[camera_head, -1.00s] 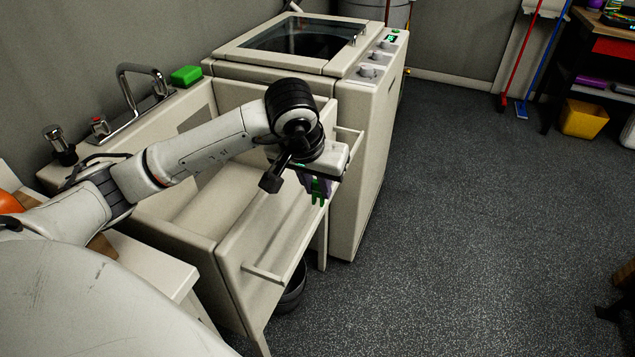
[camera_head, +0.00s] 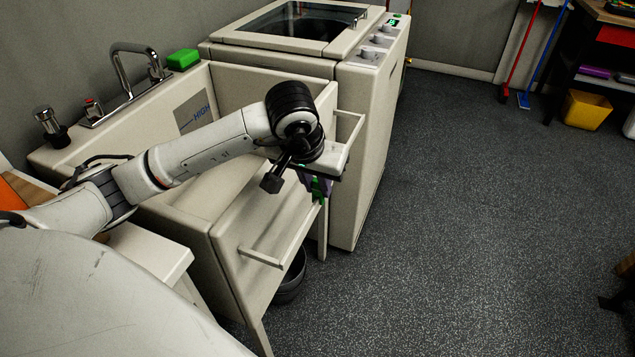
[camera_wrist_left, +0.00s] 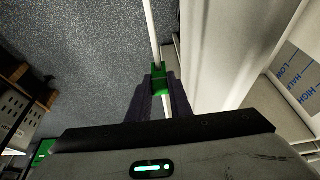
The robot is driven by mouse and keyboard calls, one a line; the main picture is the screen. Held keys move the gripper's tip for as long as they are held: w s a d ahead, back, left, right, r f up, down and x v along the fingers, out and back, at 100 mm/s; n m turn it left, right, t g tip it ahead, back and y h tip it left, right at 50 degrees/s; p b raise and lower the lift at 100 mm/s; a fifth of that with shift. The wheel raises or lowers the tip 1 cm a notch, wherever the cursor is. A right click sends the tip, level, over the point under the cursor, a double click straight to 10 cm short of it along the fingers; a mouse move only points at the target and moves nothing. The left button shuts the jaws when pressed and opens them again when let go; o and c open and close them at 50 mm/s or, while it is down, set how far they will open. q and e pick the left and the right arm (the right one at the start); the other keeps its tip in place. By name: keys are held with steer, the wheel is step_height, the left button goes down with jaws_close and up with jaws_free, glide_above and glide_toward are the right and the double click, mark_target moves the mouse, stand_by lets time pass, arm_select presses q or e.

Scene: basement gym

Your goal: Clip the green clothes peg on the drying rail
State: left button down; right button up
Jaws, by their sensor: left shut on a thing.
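The green clothes peg (camera_head: 321,199) is held in my left gripper (camera_head: 315,186), whose dark purple fingers are shut on it. In the left wrist view the peg (camera_wrist_left: 158,74) sits between the fingertips (camera_wrist_left: 158,84). The drying rail (camera_head: 302,237) is a thin pale bar on two brackets along the front of the sink unit. In the left wrist view the rail (camera_wrist_left: 151,28) runs up to the peg and shows again between the fingers below it. The peg overlaps the rail there; I cannot tell whether its jaws are around it. My right gripper is out of view.
The sink unit (camera_head: 205,240) with its tap (camera_head: 122,62) and a green block (camera_head: 183,59) stands behind the rail. A washing machine (camera_head: 365,165) stands beyond it. A black bucket (camera_head: 291,283) is under the sink. The floor (camera_head: 460,220) to the right is clear.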

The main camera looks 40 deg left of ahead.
arm_select(q)
steer(key=shift+f, duration=0.25)
steer(key=c, duration=1.5)
jaws_free()
steer(key=shift+c, duration=0.2)
steer(key=a+v, duration=0.1)
steer(key=v, duration=0.9)
steer(key=shift+s+d+r, duration=0.15)
steer(key=shift+d, duration=0.35)
